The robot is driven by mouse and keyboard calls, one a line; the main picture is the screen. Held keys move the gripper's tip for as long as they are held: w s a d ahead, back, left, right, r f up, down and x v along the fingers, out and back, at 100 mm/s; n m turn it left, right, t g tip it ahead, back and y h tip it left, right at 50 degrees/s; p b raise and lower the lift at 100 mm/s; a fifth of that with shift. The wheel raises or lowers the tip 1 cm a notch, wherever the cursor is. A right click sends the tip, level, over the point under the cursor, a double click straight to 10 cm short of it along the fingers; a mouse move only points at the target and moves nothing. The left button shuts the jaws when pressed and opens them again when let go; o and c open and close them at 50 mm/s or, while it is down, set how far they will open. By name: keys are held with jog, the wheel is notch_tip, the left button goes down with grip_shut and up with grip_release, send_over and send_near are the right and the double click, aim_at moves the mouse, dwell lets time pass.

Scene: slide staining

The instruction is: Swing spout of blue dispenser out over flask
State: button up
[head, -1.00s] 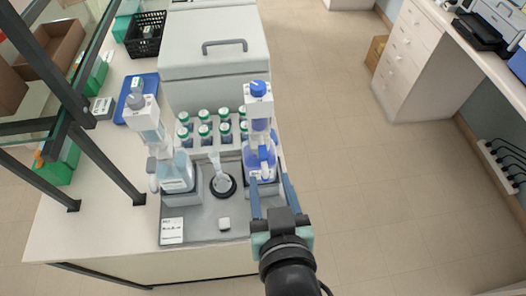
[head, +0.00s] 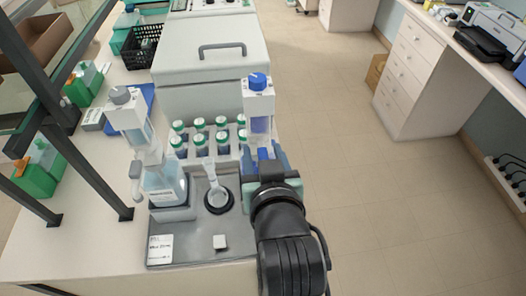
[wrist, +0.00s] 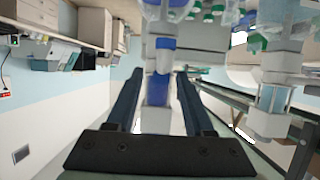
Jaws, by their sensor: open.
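The blue dispenser (head: 259,108) stands upright at the right of the grey tray, with a blue cap and a white head. Its lower bottle is mostly hidden behind my gripper (head: 266,152). The flask (head: 213,176) stands in a black ring on the tray, left of the blue dispenser. My gripper is open, with its blue fingers at the dispenser's lower part. In the wrist view, a white-and-blue part of the dispenser (wrist: 164,58) shows between the open fingers (wrist: 157,78). I cannot tell whether they touch it. The spout's direction is unclear.
A second, grey-capped dispenser (head: 160,180) stands left of the flask. Several green-capped bottles (head: 199,139) stand in a rack behind. A white lidded box (head: 208,70) is further back. A black shelf frame (head: 88,170) rises at the left. Open floor lies to the right.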

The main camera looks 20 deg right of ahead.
jog(key=shift+w+f, duration=0.15)
jog(key=shift+w, duration=0.05)
grip_shut()
dwell(1.4)
